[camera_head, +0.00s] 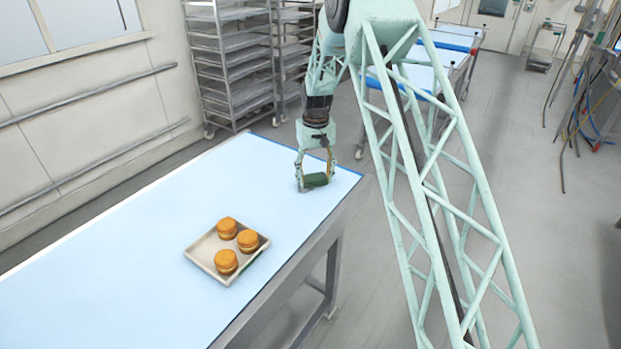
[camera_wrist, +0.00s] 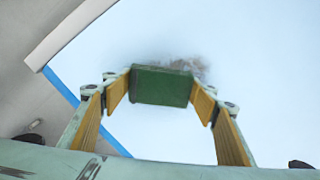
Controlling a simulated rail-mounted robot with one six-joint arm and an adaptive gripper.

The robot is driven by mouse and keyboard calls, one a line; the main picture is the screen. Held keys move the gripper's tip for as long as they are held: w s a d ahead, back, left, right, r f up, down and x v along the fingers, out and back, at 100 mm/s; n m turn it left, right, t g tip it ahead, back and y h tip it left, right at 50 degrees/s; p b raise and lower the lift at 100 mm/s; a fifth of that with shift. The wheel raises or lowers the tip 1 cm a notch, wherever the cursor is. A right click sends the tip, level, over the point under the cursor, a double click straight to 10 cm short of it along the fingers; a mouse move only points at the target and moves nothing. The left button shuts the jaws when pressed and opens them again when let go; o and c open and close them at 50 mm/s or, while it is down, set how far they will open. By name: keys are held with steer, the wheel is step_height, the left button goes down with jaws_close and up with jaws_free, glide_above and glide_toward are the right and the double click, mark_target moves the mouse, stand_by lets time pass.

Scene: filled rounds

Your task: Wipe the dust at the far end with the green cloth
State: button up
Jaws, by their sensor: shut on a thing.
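My gripper (camera_head: 315,179) is shut on the green cloth (camera_head: 316,181), a folded block, at the far end of the table. In the wrist view the green cloth (camera_wrist: 163,86) sits between the two yellow-padded fingers of my gripper (camera_wrist: 161,88). A greyish-brown patch of dust (camera_wrist: 186,66) shows just beyond the cloth's far edge on the pale blue surface. Part of it is hidden behind the cloth. In the head view the dust is not clear. I cannot tell for sure whether the cloth touches the table.
The long pale blue table (camera_head: 130,235) has a blue strip along its far edge. A square tray (camera_head: 206,262) holding three orange-brown rounds (camera_head: 237,245) is nearer on the table. The table between tray and cloth is clear. Metal racks (camera_head: 231,65) stand beyond the far end.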

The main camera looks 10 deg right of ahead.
mark_target(325, 188)
steer(key=s+d, duration=0.1)
steer(key=s+d+b, duration=0.1)
steer(key=s+d, duration=0.1)
steer(key=shift+s+d, duration=0.1)
steer(key=shift+s, duration=0.2)
step_height(325, 188, up, 8)
steer(key=p, duration=0.2)
stand_by(0.4)
steer(key=shift+s+f, duration=0.15)
stand_by(0.5)
steer(key=s+b, duration=0.1)
steer(key=b, duration=0.1)
steer(key=s+a+m+b, duration=0.1)
steer(key=b, duration=0.1)
steer(key=s+a+b, duration=0.1)
steer(key=b, duration=0.1)
steer(key=shift+f+m, duration=0.3)
steer(key=shift+f, duration=0.05)
steer(key=s+b, duration=0.1)
steer(key=b, duration=0.1)
steer(key=s+a+m+b, duration=0.1)
steer(key=s+b, duration=0.1)
steer(key=b, duration=0.1)
steer(key=s+a+f+m+b, duration=0.1)
steer(key=b, duration=0.1)
steer(key=shift+s+b, duration=0.35)
steer(key=shift+s, duration=0.05)
steer(key=shift+s+a+r+b, duration=0.1)
steer(key=shift+s+a+b, duration=0.1)
steer(key=shift+s+b, duration=0.15)
